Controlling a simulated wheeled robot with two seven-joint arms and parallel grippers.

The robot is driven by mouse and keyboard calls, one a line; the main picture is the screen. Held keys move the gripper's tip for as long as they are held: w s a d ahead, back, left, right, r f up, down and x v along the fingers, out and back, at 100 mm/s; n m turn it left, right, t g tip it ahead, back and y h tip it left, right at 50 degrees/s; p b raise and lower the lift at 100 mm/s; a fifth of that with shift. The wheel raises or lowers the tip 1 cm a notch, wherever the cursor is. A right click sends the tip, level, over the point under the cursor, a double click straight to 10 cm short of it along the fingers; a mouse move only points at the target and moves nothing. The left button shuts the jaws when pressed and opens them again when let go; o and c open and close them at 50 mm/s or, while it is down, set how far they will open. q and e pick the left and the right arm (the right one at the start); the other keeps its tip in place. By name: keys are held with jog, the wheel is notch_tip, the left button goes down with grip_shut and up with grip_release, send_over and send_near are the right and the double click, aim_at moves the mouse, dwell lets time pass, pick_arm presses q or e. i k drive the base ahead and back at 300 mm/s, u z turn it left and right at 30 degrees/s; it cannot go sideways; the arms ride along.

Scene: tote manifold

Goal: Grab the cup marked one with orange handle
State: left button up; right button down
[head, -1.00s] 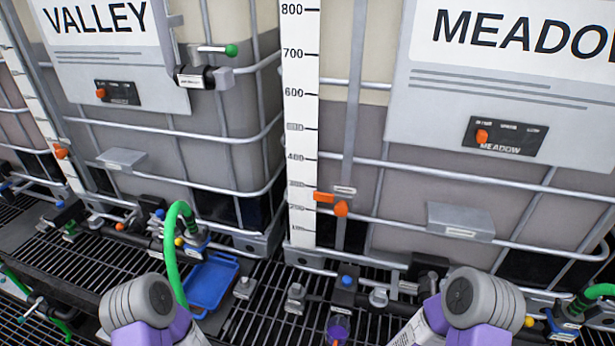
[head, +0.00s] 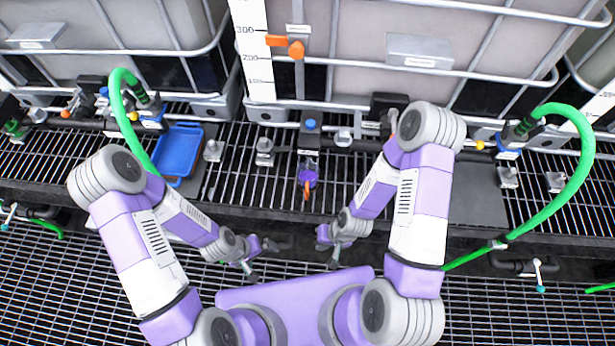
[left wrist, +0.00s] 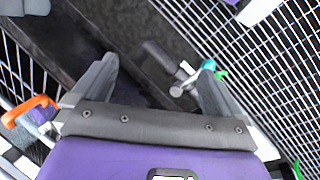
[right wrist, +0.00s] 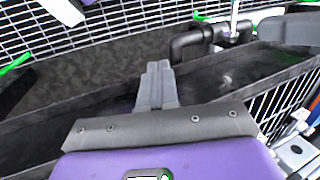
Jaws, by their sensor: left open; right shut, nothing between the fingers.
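A small purple cup with an orange handle (head: 307,180) stands on the black grating below the middle tank's valve in the head view. No mark on it is readable. Its orange handle and part of its purple body (left wrist: 42,114) show at the left edge of the left wrist view. My left gripper (head: 252,272) is open and empty, nearer to me and left of the cup; its spread fingers (left wrist: 155,85) show in the left wrist view. My right gripper (head: 334,262) is nearer to me and slightly right of the cup; its fingers (right wrist: 156,82) are closed together on nothing.
A blue tray (head: 178,152) lies on the grating at left. A valve with a blue cap (head: 311,124) stands behind the cup. Green hoses (head: 122,105) loop down at left and right. Caged tanks (head: 420,40) fill the back.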

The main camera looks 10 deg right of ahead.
aim_at(308, 172)
jog(key=u, duration=2.35)
jog(key=k, duration=0.35)
jog(key=z, duration=1.25)
